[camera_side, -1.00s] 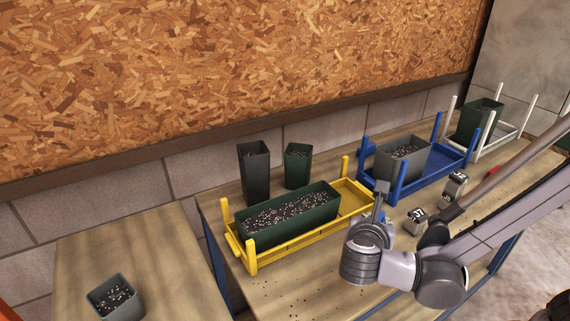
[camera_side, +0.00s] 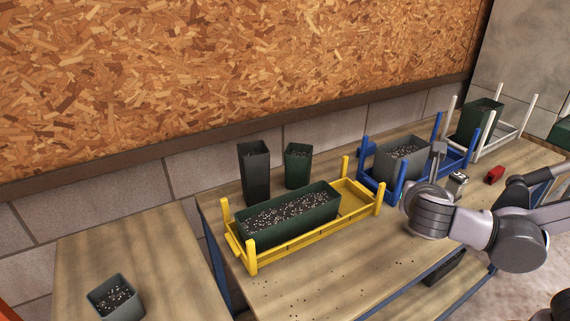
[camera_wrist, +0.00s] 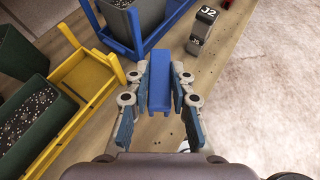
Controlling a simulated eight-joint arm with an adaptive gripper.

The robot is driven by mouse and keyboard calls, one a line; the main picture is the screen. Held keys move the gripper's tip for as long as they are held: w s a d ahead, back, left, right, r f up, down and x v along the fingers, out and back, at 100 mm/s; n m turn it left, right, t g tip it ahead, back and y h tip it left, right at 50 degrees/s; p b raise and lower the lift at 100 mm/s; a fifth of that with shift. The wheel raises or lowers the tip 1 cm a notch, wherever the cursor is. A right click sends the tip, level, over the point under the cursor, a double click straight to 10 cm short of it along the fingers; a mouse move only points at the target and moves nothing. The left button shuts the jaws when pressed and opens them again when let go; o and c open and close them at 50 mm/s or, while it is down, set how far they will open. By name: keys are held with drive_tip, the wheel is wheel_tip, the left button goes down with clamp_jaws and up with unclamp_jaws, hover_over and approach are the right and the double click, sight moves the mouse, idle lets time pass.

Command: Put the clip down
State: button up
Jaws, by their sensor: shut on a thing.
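The blue clip (camera_wrist: 181,90) is a channel-shaped piece between the fingers of my gripper (camera_wrist: 160,88) in the wrist view. The gripper is shut on it. I cannot make out the held clip there. Bare wood shows around the clip in the wrist view, but I cannot tell whether it touches the table.
A blue rack (camera_side: 396,190) holds a grey pot (camera_side: 402,160). A yellow rack (camera_side: 300,238) with a long green planter (camera_side: 288,214) is to its left. Labelled blocks (camera_wrist: 203,28) stand beside the blue rack. A red piece (camera_side: 495,175) lies further right.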

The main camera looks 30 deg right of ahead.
drive_tip(key=shift+r, duration=2)
drive_tip(key=shift+w+a+r, duration=0.15)
drive_tip(key=shift+r, duration=0.1)
drive_tip(key=w+a+n+t+y, duration=0.45)
drive_tip(key=w+a, duration=0.65)
drive_tip(key=a, duration=0.3)
drive_tip(key=n+y, duration=1.1)
hover_over(169, 262)
wheel_tip(169, 262, down, 5)
drive_tip(key=shift+h, duration=0.25)
drive_tip(key=shift+f, duration=5.4)
drive_tip(key=shift+f, duration=0.1)
